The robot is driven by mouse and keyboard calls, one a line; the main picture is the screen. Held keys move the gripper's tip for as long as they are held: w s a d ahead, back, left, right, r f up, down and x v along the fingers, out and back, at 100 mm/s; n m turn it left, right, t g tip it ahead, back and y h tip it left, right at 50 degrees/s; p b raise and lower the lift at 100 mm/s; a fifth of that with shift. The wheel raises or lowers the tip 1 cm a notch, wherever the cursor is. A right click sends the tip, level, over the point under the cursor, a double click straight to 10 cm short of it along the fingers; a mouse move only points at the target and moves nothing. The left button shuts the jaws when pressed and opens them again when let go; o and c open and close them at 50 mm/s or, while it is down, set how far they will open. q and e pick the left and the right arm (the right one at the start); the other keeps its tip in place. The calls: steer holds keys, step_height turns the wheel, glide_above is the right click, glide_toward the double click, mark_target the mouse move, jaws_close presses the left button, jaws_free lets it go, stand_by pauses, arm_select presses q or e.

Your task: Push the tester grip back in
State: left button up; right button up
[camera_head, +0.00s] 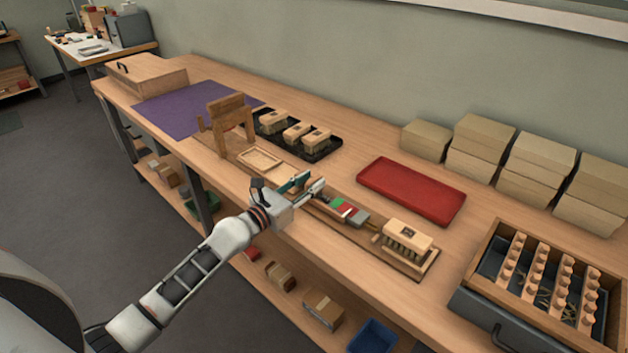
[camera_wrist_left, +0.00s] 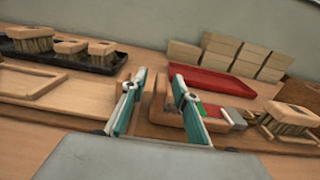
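The tester lies along a wooden base board (camera_head: 385,252) near the bench's front edge. It has a green and red strip (camera_head: 343,208) and a grey block (camera_head: 359,217); the strip also shows in the wrist view (camera_wrist_left: 212,111). A bristled wooden brush block (camera_head: 407,234) stands at the board's right end. A wooden piece (camera_wrist_left: 168,108) is at the tester's left end, partly hidden by a finger; I cannot tell for certain which part is the grip. My left gripper (camera_head: 311,180) is open and empty, at the tester's left end. My right gripper is out of view.
A red tray (camera_head: 411,190) lies behind the tester. A black tray (camera_head: 320,155) with brush blocks and a wooden stand (camera_head: 229,128) are to the left. A drawer-like box (camera_head: 480,308) with wooden racks is at the right. Cardboard boxes (camera_head: 484,135) line the wall.

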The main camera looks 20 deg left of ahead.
arm_select(q)
steer(key=shift+x, duration=0.8)
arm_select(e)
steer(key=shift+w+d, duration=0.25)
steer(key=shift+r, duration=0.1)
arm_select(q)
jaws_close()
steer(key=shift+s+d+r, duration=0.1)
steer(key=shift+d+r, duration=0.05)
steer(key=shift+d, duration=0.2)
steer(key=d+p, duration=0.1)
steer(key=s+d+p, duration=0.1)
steer(key=d, duration=0.1)
steer(key=shift+s+d+r+p, duration=0.1)
steer(key=shift+s+d+p, duration=0.05)
steer(key=shift+d+p, duration=0.15)
steer(key=shift+s+d+f, duration=0.15)
steer(key=shift+d+f, duration=0.1)
steer(key=shift+d, duration=0.1)
jaws_free()
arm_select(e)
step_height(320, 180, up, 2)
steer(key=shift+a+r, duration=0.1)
